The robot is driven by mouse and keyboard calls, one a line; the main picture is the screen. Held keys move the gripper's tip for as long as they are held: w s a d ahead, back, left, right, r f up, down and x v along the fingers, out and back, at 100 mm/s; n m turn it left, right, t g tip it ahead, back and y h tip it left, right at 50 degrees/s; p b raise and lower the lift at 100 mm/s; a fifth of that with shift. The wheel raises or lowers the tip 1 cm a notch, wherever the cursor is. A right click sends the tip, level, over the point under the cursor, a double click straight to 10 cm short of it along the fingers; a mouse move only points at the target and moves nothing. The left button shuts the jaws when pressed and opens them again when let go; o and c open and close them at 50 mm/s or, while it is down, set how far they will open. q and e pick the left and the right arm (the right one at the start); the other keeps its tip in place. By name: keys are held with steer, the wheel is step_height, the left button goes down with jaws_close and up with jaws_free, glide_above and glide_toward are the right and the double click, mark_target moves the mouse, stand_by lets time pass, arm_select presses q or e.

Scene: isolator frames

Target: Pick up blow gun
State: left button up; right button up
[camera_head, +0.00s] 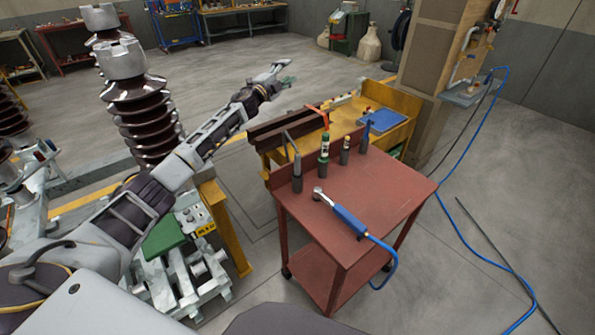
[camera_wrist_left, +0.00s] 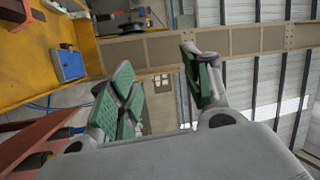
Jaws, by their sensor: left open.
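The blow gun (camera_head: 347,219) lies on the top of the red cart (camera_head: 390,189), near its front edge. It has a blue handle, a metal head at its left end and a blue hose hanging off the cart edge. My left gripper (camera_head: 287,72) is stretched out beyond the cart's back edge, up and left of the blow gun and well apart from it. In the left wrist view its green-padded fingers (camera_wrist_left: 158,62) are spread with nothing between them. The blow gun is not recognisable in that view. My right gripper is not in view.
Several tools stand upright in holders along the cart's back edge, including a green-and-white one (camera_head: 325,147). A yellow bench (camera_head: 397,97) with a blue box (camera_head: 381,120) stands behind. A brown ribbed insulator (camera_head: 140,110) stands left. A blue hose (camera_head: 482,235) trails over open floor right.

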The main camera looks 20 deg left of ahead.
arm_select(q)
steer(key=s+d+r+m+g+h, duration=0.2)
steer(key=s+d+r+m+h, duration=0.1)
steer(key=d+r+m+h, duration=0.3)
steer(key=s+d+m+g+h, duration=0.3)
steer(key=s+d+m+g, duration=0.5)
steer(key=d, duration=0.5)
steer(key=s+d+f+m+g+y, duration=0.4)
steer(key=s+f+m+g+y, duration=0.15)
steer(key=s+f, duration=0.9)
steer(key=s+a+f+n+g+y, duration=0.4)
steer(key=s+a+f+y, duration=0.1)
steer(key=a, duration=0.6)
steer(key=shift+s+a+y+b, duration=0.2)
steer(key=shift+s+y+b, duration=0.2)
steer(key=shift+s+y, duration=0.65)
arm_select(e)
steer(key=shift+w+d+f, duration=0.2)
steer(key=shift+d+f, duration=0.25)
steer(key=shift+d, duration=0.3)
